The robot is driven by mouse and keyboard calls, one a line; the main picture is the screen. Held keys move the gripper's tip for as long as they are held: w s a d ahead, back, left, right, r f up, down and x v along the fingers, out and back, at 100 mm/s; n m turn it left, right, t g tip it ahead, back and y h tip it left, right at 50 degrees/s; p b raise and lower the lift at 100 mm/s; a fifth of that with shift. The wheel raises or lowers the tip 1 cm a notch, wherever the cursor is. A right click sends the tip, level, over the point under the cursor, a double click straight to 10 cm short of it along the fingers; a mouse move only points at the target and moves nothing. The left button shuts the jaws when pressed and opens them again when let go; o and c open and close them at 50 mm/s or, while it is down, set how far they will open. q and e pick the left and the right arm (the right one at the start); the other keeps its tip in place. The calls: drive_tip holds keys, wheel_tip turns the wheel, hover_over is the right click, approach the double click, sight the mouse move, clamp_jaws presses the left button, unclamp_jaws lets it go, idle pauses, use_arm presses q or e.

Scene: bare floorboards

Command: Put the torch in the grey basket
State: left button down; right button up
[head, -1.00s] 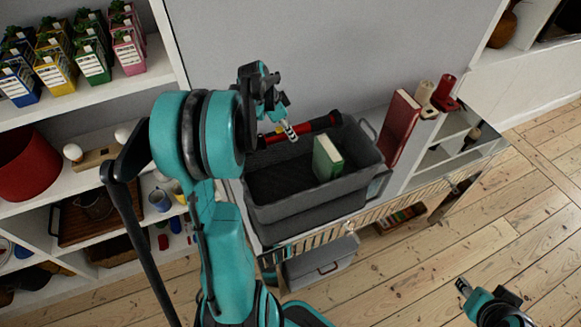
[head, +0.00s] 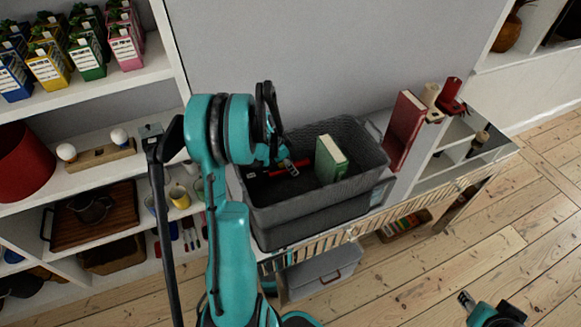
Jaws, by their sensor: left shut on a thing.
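The red and black torch (head: 303,161) lies across the inside of the grey basket (head: 355,185), below its rim. My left gripper (head: 289,168) is over the basket opening and shut on the torch near its middle. Whether the torch touches the basket floor cannot be told. A green book (head: 330,160) stands in the basket just right of the torch and hides part of that area. My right gripper (head: 466,300) is low at the right, over the floor and away from the basket; its jaw opening cannot be made out.
The basket stands on a white slatted shelf unit against the grey wall. A red book (head: 404,132) stands upright to its right, beside a red holder (head: 450,97). Shelves with cartons (head: 50,70) and mugs are at the left.

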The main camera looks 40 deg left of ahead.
use_arm(q)
drive_tip(key=shift+r, duration=0.15)
drive_tip(key=c, duration=1.1)
unclamp_jaws()
drive_tip(key=shift+f, duration=0.2)
drive_tip(key=shift+o, duration=0.2)
